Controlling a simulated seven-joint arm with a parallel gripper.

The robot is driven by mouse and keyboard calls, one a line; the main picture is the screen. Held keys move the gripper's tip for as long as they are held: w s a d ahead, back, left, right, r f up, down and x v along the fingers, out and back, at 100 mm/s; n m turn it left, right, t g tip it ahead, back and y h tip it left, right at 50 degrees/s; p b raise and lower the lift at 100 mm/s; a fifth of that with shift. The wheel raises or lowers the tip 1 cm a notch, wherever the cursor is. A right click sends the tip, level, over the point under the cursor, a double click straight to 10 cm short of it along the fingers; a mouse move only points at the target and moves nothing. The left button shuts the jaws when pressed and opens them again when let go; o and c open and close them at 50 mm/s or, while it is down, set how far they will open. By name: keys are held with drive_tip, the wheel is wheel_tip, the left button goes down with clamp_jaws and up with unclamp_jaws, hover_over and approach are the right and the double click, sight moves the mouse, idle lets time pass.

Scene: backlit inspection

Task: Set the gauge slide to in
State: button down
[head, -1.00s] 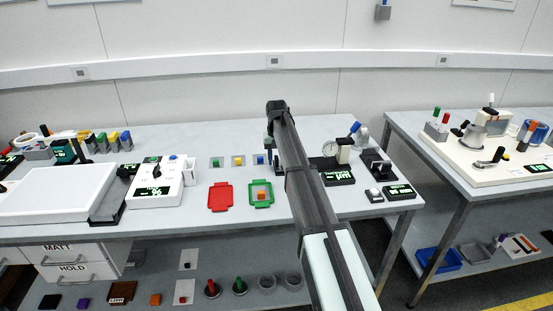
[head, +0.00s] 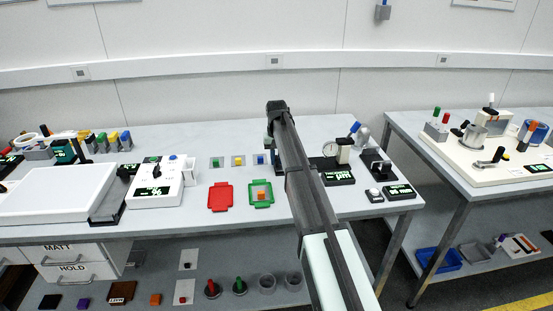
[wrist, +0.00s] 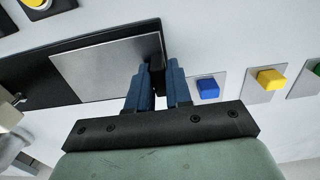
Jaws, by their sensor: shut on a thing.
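In the wrist view, a flat metal plate (wrist: 105,70) lies on a long black base (wrist: 28,78); this looks like the gauge slide. A small black knob (wrist: 157,76) stands at the plate's right end. My gripper (wrist: 158,82) has its two blue fingers shut on this knob, one on each side. In the head view, my arm covers most of the slide, and the fingers are largely hidden behind it. I cannot read the slide's in or out marking.
Blue (wrist: 208,88) and yellow (wrist: 270,79) blocks on pale plates sit close to the right of my fingers in the wrist view. In the head view, a dial gauge (head: 330,149) and a display (head: 338,177) stand right of my arm. Red (head: 220,197) and green (head: 261,193) trays lie to its left.

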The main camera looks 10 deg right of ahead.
drive_tip(key=d, duration=1.1)
drive_tip(key=shift+d, duration=0.25)
drive_tip(key=c, duration=1.3)
unclamp_jaws()
drive_tip(key=shift+d, duration=0.1)
drive_tip(key=shift+o, duration=0.9)
drive_tip(key=shift+r, duration=0.15)
wheel_tip(320, 180, up, 14)
drive_tip(key=shift+f, duration=0.2)
